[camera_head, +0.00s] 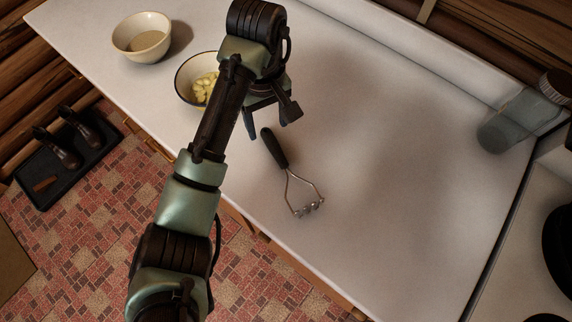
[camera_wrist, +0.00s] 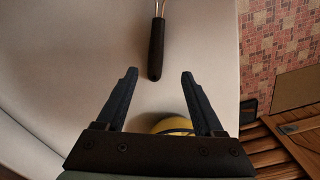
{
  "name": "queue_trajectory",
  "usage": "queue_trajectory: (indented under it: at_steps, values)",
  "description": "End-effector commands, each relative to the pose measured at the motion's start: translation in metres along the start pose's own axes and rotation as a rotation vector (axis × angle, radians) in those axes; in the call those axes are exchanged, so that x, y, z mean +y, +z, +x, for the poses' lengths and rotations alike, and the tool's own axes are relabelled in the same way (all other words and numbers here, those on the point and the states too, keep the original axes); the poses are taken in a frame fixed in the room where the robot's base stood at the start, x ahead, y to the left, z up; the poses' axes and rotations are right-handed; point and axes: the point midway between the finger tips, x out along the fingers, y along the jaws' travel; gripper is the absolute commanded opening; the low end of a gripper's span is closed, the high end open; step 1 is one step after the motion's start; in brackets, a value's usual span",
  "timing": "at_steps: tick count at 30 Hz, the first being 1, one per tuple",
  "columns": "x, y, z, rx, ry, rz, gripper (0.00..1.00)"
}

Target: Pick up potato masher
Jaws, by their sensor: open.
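The potato masher (camera_head: 288,178) lies on the white countertop, its black handle toward my gripper and its wire head toward the counter's front edge. In the wrist view its black handle (camera_wrist: 156,50) points down toward the gap between my fingers, and its head is cut off by the top edge. My gripper (camera_head: 268,122) is open and empty, just beyond the handle's end. In the wrist view both fingers (camera_wrist: 160,75) are apart with the handle's end between and slightly ahead of their tips.
A bowl with yellow pieces (camera_head: 203,88) stands close beside my gripper, partly hidden by my arm. A cream bowl (camera_head: 142,38) is farther left. A glass jar (camera_head: 520,118) stands at the right. The counter (camera_head: 400,150) right of the masher is clear.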

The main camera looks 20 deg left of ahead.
Motion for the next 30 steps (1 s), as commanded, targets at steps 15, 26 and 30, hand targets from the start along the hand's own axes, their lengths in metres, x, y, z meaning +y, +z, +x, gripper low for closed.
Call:
queue_trajectory:
  at_steps: [15,26,30]
  values:
    - [0.004,-0.002,0.059,0.001,-0.002,0.001,0.69]
    - [0.005,-0.002,0.079,0.003,0.003,0.002,0.69]
    - [0.005,-0.002,0.079,0.003,0.003,0.003,0.55]
